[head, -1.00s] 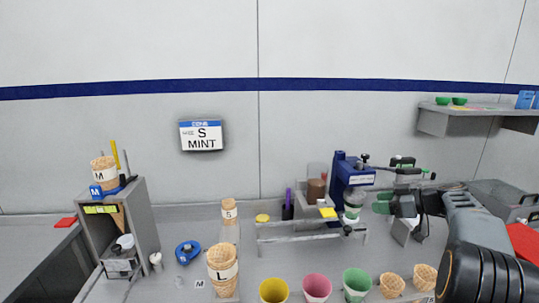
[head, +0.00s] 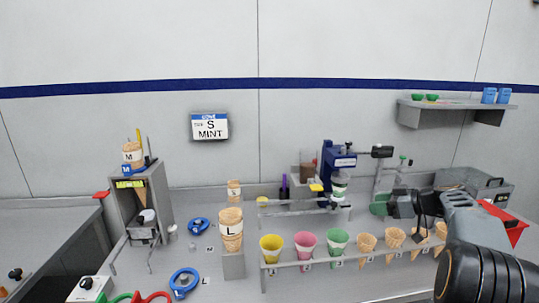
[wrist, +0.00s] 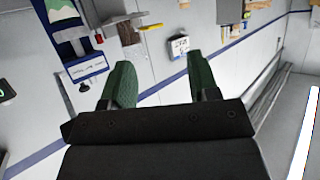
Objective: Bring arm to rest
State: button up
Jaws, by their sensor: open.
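The wrist view is tilted and shows the wall, with the sign (wrist: 179,46) seen past the fingertips. Part of the blue dispenser also shows at its upper left. The gripper holds no cone.
A rack along the counter holds yellow (head: 271,247), pink (head: 305,244) and green (head: 337,241) cups and several waffle cones (head: 367,244). A large cone marked L (head: 231,230) stands left of it. A grey bin (head: 485,187) is at the right. A shelf (head: 455,111) hangs above.

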jog(key=s+a+f+m+g+h+p, duration=0.2)
jog(key=s+a+m+g+h, duration=0.25)
jog(key=s+a, duration=0.75)
jog(key=s+a+f+m+h, duration=0.2)
jog(key=s+f+h, duration=0.1)
jog(key=s, duration=0.4)
jog(key=s+a+f+m+h+p, duration=0.1)
jog(key=s+a+f+m+h, duration=0.1)
jog(key=s, duration=0.6)
jog(key=shift+a+f+m+h, duration=0.35)
jog(key=shift+f+m+h, duration=0.1)
jog(key=shift+m, duration=0.2)
jog(key=shift+s+d, duration=0.1)
